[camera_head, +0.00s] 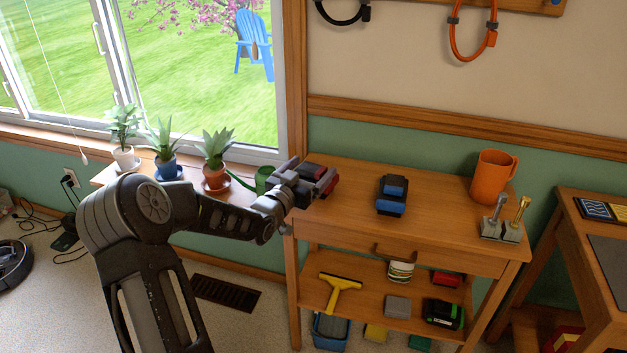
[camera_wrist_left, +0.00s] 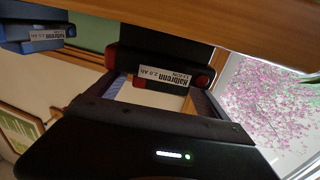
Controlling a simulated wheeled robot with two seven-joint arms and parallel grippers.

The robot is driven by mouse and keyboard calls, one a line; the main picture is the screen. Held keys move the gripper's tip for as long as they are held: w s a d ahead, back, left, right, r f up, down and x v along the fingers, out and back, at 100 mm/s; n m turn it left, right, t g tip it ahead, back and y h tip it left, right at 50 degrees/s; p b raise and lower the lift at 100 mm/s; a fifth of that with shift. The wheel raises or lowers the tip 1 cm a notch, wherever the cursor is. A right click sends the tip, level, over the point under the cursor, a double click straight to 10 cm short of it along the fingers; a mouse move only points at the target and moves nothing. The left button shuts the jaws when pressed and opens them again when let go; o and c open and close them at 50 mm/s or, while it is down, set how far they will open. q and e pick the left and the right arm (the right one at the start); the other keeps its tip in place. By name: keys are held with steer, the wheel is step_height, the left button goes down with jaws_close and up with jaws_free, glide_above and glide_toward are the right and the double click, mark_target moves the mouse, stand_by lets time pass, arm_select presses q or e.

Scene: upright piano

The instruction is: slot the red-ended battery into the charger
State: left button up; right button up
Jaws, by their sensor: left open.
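The red-ended battery (camera_head: 327,180) is a dark block with red ends at the left end of the wooden table top. In the left wrist view it (camera_wrist_left: 160,68) shows a white label and lies right in front of my fingers. My left gripper (camera_head: 307,183) is open at the battery, from its left side. The wrist view shows one finger near each end of it; I cannot tell whether they touch. A dark block with blue ends (camera_head: 391,195) stands to the right, and a similar label shows on it (camera_wrist_left: 40,38). I cannot make out the charger for certain. My right gripper is out of view.
An orange mug (camera_head: 492,177) and a metal stand with two upright pieces (camera_head: 502,229) are at the table's right end. Potted plants (camera_head: 215,165) stand left of the table. The lower shelf (camera_head: 375,290) holds several items. The table top between the blocks is clear.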

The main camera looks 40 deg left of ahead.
arm_select(q)
steer(key=shift+w+a, duration=0.1)
steer(key=shift+w, duration=0.35)
steer(key=shift+r, duration=0.1)
jaws_close()
stand_by(1.0)
